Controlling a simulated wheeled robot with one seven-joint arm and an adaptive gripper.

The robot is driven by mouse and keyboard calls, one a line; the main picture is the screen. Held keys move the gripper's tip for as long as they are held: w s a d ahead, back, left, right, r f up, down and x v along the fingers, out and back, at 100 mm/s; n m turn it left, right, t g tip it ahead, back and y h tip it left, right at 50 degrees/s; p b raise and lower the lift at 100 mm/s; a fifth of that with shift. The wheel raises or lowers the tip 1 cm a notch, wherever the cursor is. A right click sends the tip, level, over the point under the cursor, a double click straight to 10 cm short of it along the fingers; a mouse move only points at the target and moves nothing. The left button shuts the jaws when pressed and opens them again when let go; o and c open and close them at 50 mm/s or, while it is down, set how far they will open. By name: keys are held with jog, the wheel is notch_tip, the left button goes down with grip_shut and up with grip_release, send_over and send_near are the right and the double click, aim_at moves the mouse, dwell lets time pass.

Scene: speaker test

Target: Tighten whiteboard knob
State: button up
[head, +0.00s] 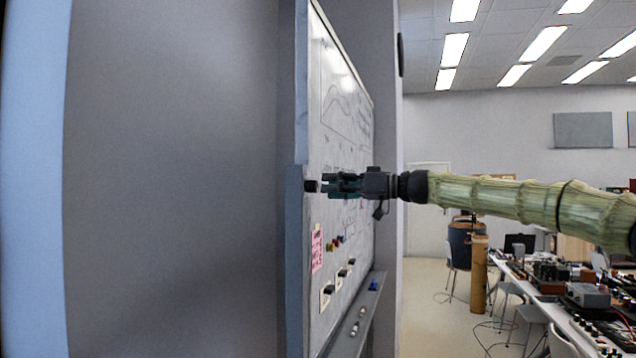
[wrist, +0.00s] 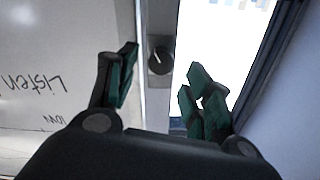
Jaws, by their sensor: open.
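The whiteboard (head: 341,120) stands on edge to the left, with writing on it; part of it also shows in the wrist view (wrist: 60,60). The dark round knob (head: 311,186) sits on the whiteboard's frame edge. In the wrist view the knob (wrist: 160,55) shows a light mark on its face. My gripper (head: 328,185) is level with the knob and close to it. In the wrist view its green-padded fingers (wrist: 160,75) are spread apart, with the knob between and just beyond their tips. I see no contact with the knob.
A ledge (head: 360,315) runs below the board, with small items on it. A pink note (head: 317,251) and several magnets are on the board. A cluttered table (head: 560,310) and chairs stand at the right. Open floor (head: 430,310) lies between.

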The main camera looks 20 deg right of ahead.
aim_at(317, 186)
jog(key=shift+p+x, duration=0.6)
jog(key=shift+x, duration=1.6)
jog(key=c, duration=1)
